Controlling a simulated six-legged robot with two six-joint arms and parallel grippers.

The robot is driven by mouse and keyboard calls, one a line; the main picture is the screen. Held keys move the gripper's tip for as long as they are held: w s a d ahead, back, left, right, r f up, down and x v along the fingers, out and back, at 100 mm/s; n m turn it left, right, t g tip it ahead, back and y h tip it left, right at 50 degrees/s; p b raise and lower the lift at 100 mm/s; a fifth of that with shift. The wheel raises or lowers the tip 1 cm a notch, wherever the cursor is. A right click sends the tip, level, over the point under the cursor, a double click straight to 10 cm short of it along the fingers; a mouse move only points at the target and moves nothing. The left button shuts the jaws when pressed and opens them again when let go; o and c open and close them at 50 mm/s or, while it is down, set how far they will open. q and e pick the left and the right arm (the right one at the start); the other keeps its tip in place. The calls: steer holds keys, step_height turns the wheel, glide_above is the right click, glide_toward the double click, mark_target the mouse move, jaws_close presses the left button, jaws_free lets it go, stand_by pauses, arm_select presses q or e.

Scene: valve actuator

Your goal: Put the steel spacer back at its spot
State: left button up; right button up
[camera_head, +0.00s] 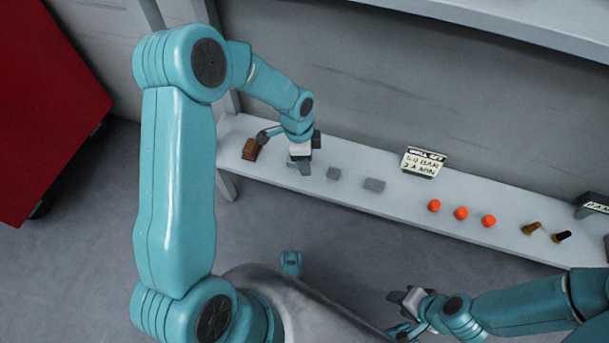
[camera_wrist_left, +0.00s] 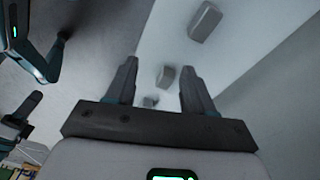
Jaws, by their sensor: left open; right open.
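Two small grey blocks lie on the long pale shelf in the head view, a left one (camera_head: 333,173) and a right one (camera_head: 374,185). I cannot tell which is the steel spacer, and its spot is not clearly marked. My left gripper (camera_head: 302,164) is over the shelf, just left of the left grey block, open. The left wrist view shows several grey blocks, the nearest-looking one (camera_wrist_left: 205,21) beyond the fingertips and another (camera_wrist_left: 166,76) between the open fingers (camera_wrist_left: 161,72). My right gripper (camera_head: 402,312) is open and empty, low in front of the shelf.
A brown block (camera_head: 250,149) stands at the shelf's left end, close to my left gripper. A lettered sign (camera_head: 423,162) stands behind. Orange knobs (camera_head: 461,213) and two small fittings (camera_head: 531,228) lie further right. A red panel (camera_head: 45,105) is at far left. The shelf's front edge is clear.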

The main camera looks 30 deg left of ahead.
arm_select(q)
steer(key=s+d+f+n+h, duration=0.1)
steer(key=s+d+f+n, duration=0.3)
steer(key=s, duration=0.5)
steer(key=s+d+f+n+h, duration=0.1)
steer(key=s+d+f+n, duration=0.4)
steer(key=s+d+n, duration=0.3)
steer(key=n, duration=0.2)
steer(key=shift+s+d+f+n+t, duration=0.2)
steer(key=shift+s+d+n+t, duration=0.05)
steer(key=shift+s+n+t, duration=0.1)
steer(key=shift+r, duration=0.1)
